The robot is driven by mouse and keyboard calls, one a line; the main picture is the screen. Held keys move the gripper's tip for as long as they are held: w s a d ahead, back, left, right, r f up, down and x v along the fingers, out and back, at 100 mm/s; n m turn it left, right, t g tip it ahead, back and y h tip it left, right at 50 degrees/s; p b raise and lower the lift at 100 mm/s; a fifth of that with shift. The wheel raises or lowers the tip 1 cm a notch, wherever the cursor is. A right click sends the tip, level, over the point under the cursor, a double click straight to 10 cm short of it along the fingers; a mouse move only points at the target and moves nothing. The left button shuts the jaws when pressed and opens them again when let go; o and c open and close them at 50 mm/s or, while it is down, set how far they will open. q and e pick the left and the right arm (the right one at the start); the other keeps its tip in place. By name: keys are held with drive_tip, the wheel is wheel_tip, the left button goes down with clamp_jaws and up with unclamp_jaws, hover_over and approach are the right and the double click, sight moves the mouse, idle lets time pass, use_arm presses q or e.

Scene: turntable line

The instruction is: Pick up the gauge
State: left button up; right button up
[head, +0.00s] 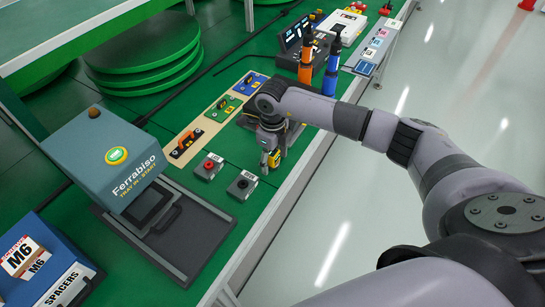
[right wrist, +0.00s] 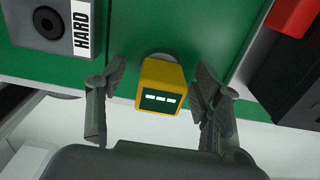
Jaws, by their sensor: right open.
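The gauge (head: 274,157) is a small yellow block near the front edge of the green bench, partly hidden by my right gripper in the head view. In the right wrist view the gauge (right wrist: 162,77) shows a dark display with light dashes. My right gripper (head: 268,155) points down at it. In the right wrist view the open fingers of the right gripper (right wrist: 157,80) stand on either side of the gauge, with a gap visible on both sides. My left gripper is not in view.
Two grey button boxes, one red (head: 208,166) and one black (head: 242,185), stand left of the gauge. A blue-grey Ferrabiso box (head: 97,150) is further left. An orange driver (head: 306,60) and a blue one (head: 332,70) stand beyond my arm.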

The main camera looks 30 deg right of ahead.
drive_tip(key=shift+c, duration=0.6)
clamp_jaws()
